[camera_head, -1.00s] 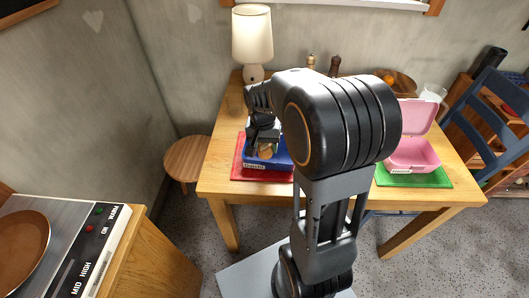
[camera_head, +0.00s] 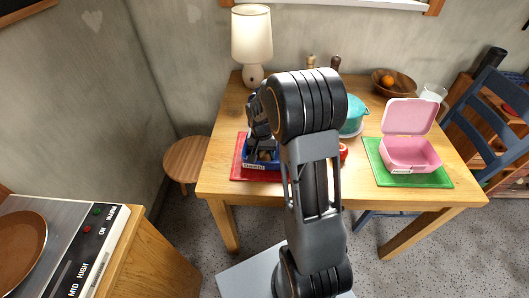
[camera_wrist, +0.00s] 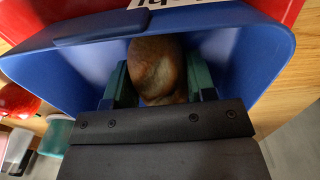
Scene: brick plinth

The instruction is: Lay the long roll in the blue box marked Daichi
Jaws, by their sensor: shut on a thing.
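The blue box (camera_head: 272,166) stands open on a red mat (camera_head: 237,172) on the table, with a white label on its front wall. In the wrist view the blue box (camera_wrist: 262,45) surrounds my gripper, and its label is cut off at the top edge. My gripper (camera_wrist: 160,84) is shut on the brown roll (camera_wrist: 155,62), whose rounded end shows between the fingers. The roll is inside the box's walls; whether it touches the bottom I cannot tell. In the head view my gripper (camera_head: 262,150) is at the box and the roll is hidden.
A pink lunch box (camera_head: 410,152) stands open on a green mat (camera_head: 435,181) at the right. A teal pot (camera_head: 354,118) and a red round thing (camera_head: 344,151) are partly behind my arm. A lamp (camera_head: 252,38) stands at the back left.

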